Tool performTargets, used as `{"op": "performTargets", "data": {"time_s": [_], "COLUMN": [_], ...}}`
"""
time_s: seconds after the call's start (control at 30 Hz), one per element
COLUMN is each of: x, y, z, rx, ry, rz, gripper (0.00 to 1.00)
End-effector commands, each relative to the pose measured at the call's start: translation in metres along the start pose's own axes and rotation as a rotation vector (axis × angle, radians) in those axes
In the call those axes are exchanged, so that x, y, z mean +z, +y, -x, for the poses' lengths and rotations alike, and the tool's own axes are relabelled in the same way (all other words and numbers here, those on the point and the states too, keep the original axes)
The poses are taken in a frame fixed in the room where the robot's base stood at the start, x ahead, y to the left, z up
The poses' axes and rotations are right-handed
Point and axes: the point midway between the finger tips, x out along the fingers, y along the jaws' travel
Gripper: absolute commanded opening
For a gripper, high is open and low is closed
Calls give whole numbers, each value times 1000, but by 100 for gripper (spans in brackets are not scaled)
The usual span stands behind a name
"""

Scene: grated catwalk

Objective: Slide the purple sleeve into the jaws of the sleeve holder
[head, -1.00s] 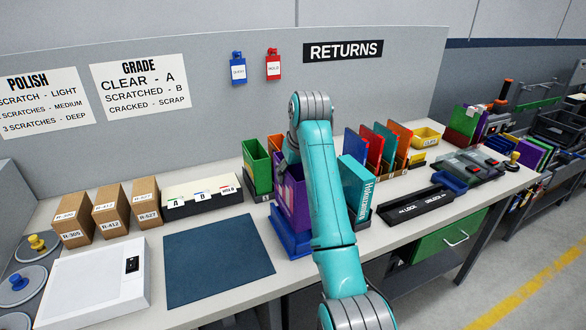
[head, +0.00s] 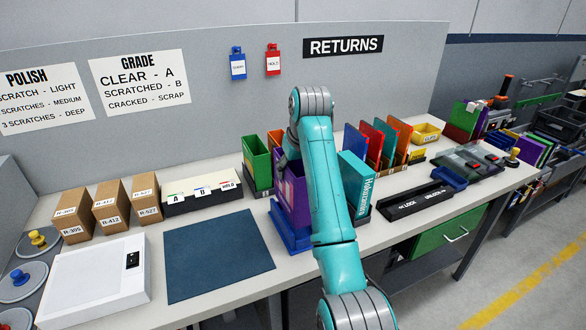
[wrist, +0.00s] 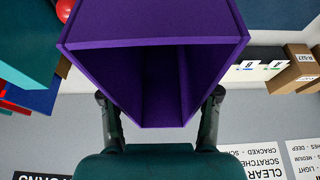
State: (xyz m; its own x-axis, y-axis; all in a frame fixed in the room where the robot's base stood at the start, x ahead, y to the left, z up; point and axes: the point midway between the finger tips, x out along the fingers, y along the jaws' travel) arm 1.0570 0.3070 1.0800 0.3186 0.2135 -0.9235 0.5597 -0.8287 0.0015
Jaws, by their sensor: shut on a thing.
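The purple sleeve (head: 297,203) stands about upright at the middle of the bench, partly hidden by my arm. It fills the upper middle of the wrist view (wrist: 150,35), its open, hollow side showing. A blue block-like holder (head: 291,238) is directly below it, apparently the sleeve holder. The sleeve's lower end meets the holder in the head view; its jaws and how deep the sleeve sits cannot be made out. My gripper (wrist: 160,110) is shut on the sleeve, one finger at each side. In the head view the gripper is mostly hidden behind my arm.
A green sleeve (head: 257,163) stands in a rack behind left. A teal Holdmann-like labelled box (head: 357,185) is close on the right. Colored sleeves (head: 378,145) stand in a rack farther right. The dark blue mat (head: 220,257) at left is clear.

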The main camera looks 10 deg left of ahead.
Motion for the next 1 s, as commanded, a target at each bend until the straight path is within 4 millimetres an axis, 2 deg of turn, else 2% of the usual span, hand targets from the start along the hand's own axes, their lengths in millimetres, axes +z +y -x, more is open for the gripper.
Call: {"op": "performTargets", "data": {"time_s": [0.47,1.0], "x": [0,7], "y": [0,0], "z": [-1,-17], "rx": [0,0], "ry": [0,0], "rz": [0,0], "gripper": [33,33]}}
